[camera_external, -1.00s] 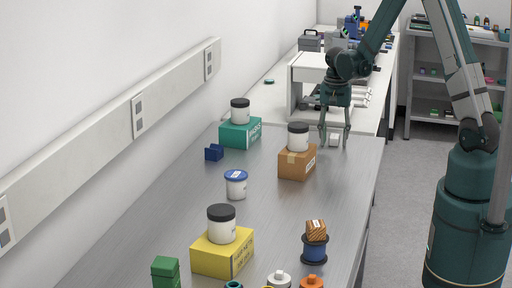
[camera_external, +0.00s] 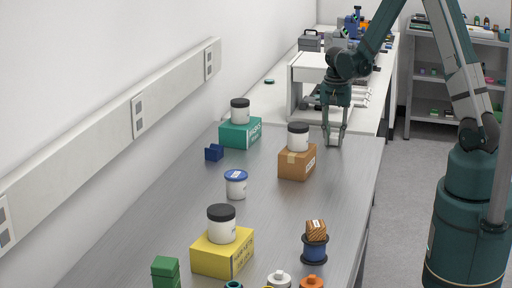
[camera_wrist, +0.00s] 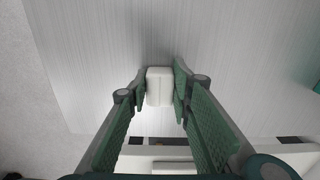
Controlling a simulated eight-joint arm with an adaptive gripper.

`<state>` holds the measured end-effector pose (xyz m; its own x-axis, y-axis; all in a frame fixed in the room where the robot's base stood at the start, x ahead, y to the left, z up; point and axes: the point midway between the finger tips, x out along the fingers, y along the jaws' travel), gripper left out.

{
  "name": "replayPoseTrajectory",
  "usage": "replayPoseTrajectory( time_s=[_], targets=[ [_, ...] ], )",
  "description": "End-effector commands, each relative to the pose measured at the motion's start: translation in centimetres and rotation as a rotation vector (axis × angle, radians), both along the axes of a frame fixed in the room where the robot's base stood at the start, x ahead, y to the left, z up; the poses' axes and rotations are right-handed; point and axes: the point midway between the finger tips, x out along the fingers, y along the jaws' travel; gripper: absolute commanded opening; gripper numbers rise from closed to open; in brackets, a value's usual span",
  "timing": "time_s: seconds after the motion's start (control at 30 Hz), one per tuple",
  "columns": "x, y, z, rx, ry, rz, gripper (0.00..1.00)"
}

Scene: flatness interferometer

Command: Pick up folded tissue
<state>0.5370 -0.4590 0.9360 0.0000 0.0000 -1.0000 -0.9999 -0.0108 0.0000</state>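The folded tissue (camera_wrist: 159,86) is a small white block with rounded edges. In the wrist view it lies between the two green-padded fingers of my gripper (camera_wrist: 160,92), which are closed in against its left and right sides. In the external view my gripper (camera_external: 334,143) points down at the far end of the metal table (camera_external: 270,210), with the white tissue (camera_external: 334,140) between its fingertips. The tissue is at the table surface or very close to it; I cannot tell whether it touches.
A brown box (camera_external: 296,164) with a black-lidded white jar (camera_external: 298,138) stands just left of my gripper. A teal box (camera_external: 238,134) with another jar is farther left. A white bench (camera_external: 375,115) with a raised shelf is behind. The table's right edge is close.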

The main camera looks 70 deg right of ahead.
Motion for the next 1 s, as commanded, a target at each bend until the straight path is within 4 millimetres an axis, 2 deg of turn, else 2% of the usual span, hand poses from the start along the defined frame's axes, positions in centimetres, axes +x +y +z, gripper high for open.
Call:
replayPoseTrajectory(
  time_s=[0.27, 0.7, 1.0],
  targets=[
    [0.0, 0.0, 1.7, 0.000, 0.000, 0.000, 0.18],
    [-0.1, 0.0, 7.1, 0.000, 0.000, 0.000, 0.18],
    [0.0, 0.0, 9.5, 0.000, 0.000, 0.000, 0.18]
  ],
)
